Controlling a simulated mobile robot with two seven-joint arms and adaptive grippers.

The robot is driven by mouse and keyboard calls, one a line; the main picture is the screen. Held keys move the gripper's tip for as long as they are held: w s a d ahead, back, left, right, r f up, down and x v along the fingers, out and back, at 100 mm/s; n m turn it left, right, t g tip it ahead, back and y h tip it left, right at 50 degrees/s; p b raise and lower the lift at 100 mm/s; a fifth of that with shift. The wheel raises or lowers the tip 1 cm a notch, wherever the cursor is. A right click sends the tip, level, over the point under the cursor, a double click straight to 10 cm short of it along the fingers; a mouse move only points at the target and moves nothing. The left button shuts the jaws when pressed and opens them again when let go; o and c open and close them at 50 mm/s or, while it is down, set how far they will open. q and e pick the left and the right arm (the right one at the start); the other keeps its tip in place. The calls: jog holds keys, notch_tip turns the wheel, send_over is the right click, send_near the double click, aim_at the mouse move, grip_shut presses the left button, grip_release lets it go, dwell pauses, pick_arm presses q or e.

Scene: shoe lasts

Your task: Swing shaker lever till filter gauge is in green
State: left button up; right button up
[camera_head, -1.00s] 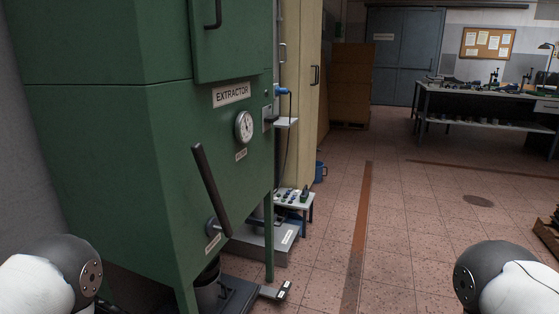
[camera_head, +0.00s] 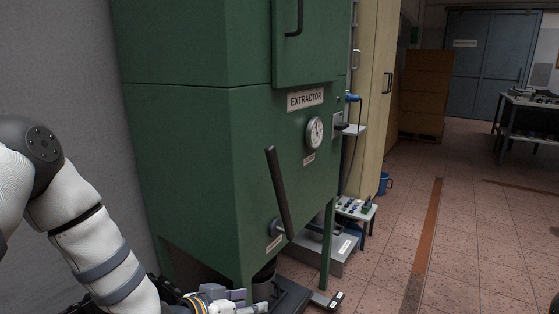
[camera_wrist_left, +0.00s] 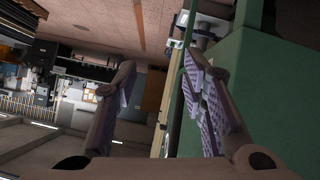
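The green extractor cabinet (camera_head: 185,160) stands left of centre in the head view, and its side fills the right of the left wrist view (camera_wrist_left: 275,90). The shaker lever (camera_head: 278,188) is a dark bar on its front, leaning up and slightly left from a pivot near the bottom. The round filter gauge (camera_head: 314,133) sits above and right of the lever; its needle and colours are too small to read. My left gripper (camera_head: 232,298) is low in front of the cabinet, below and left of the lever and apart from it. In the wrist view its fingers (camera_wrist_left: 157,70) are spread and empty.
A bin (camera_head: 264,284) and a low metal platform (camera_head: 325,300) are under the cabinet. A small table (camera_head: 357,207) with parts and a tan cupboard (camera_head: 374,100) stand to the right. The tiled floor (camera_head: 400,235) farther right is open.

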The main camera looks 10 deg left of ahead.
pick_arm(q)
jog(key=w+a+r+m+t, duration=0.1)
jog(key=w+a+r+t, duration=0.15)
jog(key=w+r, duration=0.6)
jog(key=m+t+h, duration=0.1)
jog(key=t+h, duration=0.1)
jog(key=t, duration=0.2)
send_near(270, 167)
jog(key=b+x, duration=0.2)
jog(key=x, duration=0.8)
jog(key=shift+w+d, duration=0.15)
jog(key=shift+w, duration=0.2)
jog(key=shift+w+d+r, duration=0.1)
jog(key=shift+w, duration=0.15)
pick_arm(e)
jog(key=shift+g, duration=0.6)
jog(key=s+f, duration=0.2)
jog(key=s, duration=0.1)
jog(key=shift+f, duration=0.4)
pick_arm(q)
jog(key=shift+c, duration=0.5)
grip_shut()
